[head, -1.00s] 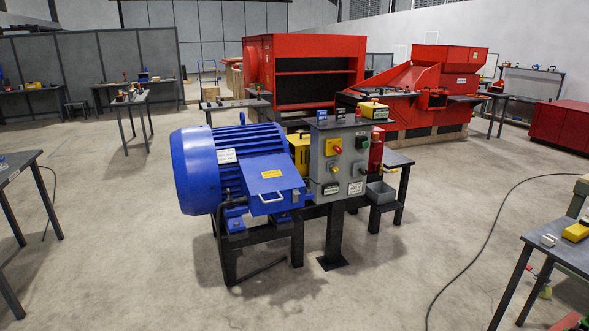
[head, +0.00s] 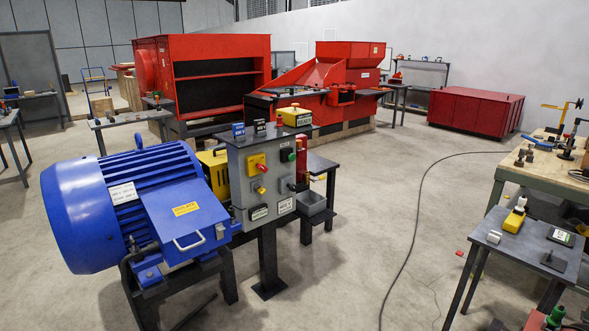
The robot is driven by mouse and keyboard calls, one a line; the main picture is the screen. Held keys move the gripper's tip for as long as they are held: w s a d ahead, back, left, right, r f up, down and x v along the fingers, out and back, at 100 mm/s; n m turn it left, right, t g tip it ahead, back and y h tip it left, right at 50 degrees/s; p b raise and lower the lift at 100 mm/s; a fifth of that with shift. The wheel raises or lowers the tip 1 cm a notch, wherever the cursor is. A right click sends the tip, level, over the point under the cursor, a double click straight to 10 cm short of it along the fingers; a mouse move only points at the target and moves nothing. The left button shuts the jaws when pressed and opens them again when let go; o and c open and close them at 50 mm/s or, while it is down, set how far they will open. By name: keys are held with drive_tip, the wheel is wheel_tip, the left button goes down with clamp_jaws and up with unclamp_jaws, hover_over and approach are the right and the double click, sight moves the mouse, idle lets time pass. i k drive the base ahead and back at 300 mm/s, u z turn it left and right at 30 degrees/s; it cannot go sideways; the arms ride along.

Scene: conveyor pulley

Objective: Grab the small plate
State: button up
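No part of my gripper shows in the head view. Several small flat things could be the small plate, and I cannot tell which one it is. On the small dark table (head: 509,262) at the right lie a flat dark piece with a small upright part (head: 553,262) and a thin dark card-like piece with a pale label (head: 561,237). A small light-grey block (head: 494,237) and a yellow tool (head: 514,220) lie on the same table. The blue motor (head: 100,205) carries a white label plate (head: 123,193) and a blue cover with a handle (head: 186,218).
A grey control box (head: 262,185) on a post stands beside the motor. A wooden-topped workbench (head: 545,160) stands behind the small table. A black cable (head: 408,240) crosses the floor. Open floor lies between motor and table. Red machines (head: 205,85) stand at the back.

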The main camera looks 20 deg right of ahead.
sight(551, 261)
drive_tip(key=z, duration=0.55)
drive_tip(key=i, duration=1.05)
drive_tip(key=z, duration=0.4)
